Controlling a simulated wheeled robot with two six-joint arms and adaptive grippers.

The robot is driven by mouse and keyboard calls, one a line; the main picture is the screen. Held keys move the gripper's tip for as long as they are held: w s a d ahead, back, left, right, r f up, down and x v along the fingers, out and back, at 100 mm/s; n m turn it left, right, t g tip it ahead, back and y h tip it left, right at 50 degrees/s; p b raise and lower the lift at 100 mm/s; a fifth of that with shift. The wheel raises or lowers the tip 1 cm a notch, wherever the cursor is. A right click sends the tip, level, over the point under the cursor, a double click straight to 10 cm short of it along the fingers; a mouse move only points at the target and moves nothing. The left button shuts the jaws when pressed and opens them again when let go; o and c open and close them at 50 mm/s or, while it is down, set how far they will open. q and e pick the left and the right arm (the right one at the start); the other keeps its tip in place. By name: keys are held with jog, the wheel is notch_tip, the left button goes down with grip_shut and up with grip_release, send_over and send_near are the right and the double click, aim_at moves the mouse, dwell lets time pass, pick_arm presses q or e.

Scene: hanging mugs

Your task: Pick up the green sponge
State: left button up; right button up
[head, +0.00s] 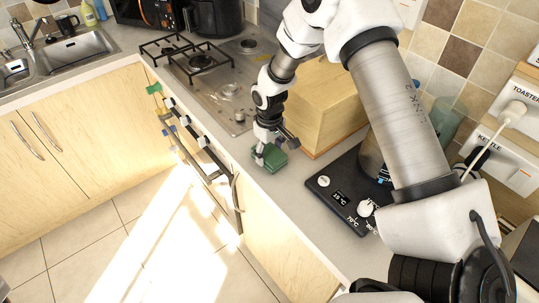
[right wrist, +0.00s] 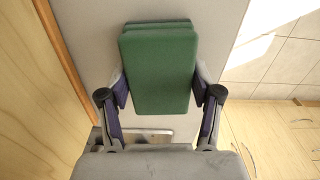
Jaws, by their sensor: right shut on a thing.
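The green sponge (head: 275,160) is a small dark green block at the counter's front edge, just right of the stove. In the right wrist view the green sponge (right wrist: 158,72) sits between the two fingers, with a second green edge showing behind its top. My right gripper (head: 266,156) is shut on the sponge; in the right wrist view its fingers (right wrist: 160,92) press on both long sides. I cannot tell whether the sponge touches the counter. My left gripper is not in view.
A wooden box (head: 325,100) stands close behind the right gripper. A black kettle base (head: 340,192) lies to the right on the counter. The gas stove (head: 205,75) is to the left. The counter's front edge drops to the floor (head: 165,255).

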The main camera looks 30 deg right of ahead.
aim_at(271, 154)
jog(key=shift+w+d+r+b, duration=0.1)
jog(key=shift+w+r+b, duration=0.1)
jog(key=shift+r+b, duration=0.4)
jog(key=shift+s+a+r+b, duration=0.2)
jog(key=shift+s+r+b, duration=0.35)
jog(key=shift+r, duration=0.4)
jog(key=s+a+b, duration=0.1)
jog(key=s, duration=0.3)
jog(key=s+a+r+b, duration=0.1)
jog(key=s+b, duration=0.1)
jog(key=s, duration=0.3)
jog(key=s+a+b, duration=0.1)
jog(key=s+a, duration=0.1)
jog(key=s, duration=0.3)
jog(key=shift+a+r, duration=0.1)
jog(key=shift+r, duration=0.15)
jog(key=shift+s+a+r, duration=0.1)
jog(key=shift+s, duration=0.2)
jog(key=shift+c, duration=0.3)
